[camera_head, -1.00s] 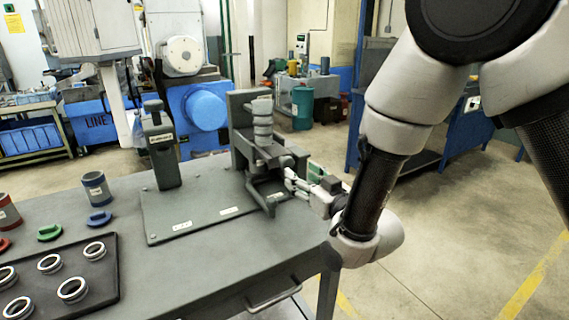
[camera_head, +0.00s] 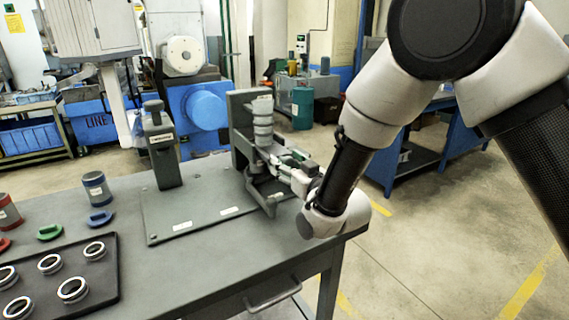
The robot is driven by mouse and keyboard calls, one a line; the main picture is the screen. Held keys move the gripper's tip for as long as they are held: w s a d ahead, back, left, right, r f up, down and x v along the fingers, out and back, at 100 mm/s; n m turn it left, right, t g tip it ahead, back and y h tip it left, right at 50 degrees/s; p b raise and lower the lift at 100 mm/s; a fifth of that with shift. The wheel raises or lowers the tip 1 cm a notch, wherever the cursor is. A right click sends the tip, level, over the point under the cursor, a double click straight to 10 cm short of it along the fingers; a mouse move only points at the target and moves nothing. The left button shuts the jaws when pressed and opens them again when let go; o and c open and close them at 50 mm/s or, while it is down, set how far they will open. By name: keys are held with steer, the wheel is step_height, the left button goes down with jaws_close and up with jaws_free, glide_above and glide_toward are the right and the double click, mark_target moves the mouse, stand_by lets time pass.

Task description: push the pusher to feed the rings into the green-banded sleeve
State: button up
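The grey feeding fixture (camera_head: 238,128) stands on the far right part of the table, with a column of stacked light-grey rings (camera_head: 263,122) upright in it. My gripper (camera_head: 272,158) reaches in from the right, its fingers at the fixture just below the stack. The pusher is largely hidden behind my fingers, and I cannot tell whether they touch it. The finger gap is too small to read. I cannot pick out the green-banded sleeve. A small green patch shows beside my gripper, but I cannot tell what it belongs to.
A black tray (camera_head: 103,272) with several metal rings lies front left. Near it are a green cap (camera_head: 50,232), a blue cap (camera_head: 99,219), a blue-banded sleeve (camera_head: 97,188) and a red-banded sleeve (camera_head: 8,212). A dark grey upright device (camera_head: 162,150) stands left of the fixture.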

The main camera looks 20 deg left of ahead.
steer(key=c, duration=0.8)
steer(key=shift+x, duration=3.25)
steer(key=shift+c, duration=0.2)
steer(key=shift+d, duration=0.1)
steer(key=shift+v, duration=3.15)
steer(key=o, duration=1)
steer(key=shift+c, duration=0.2)
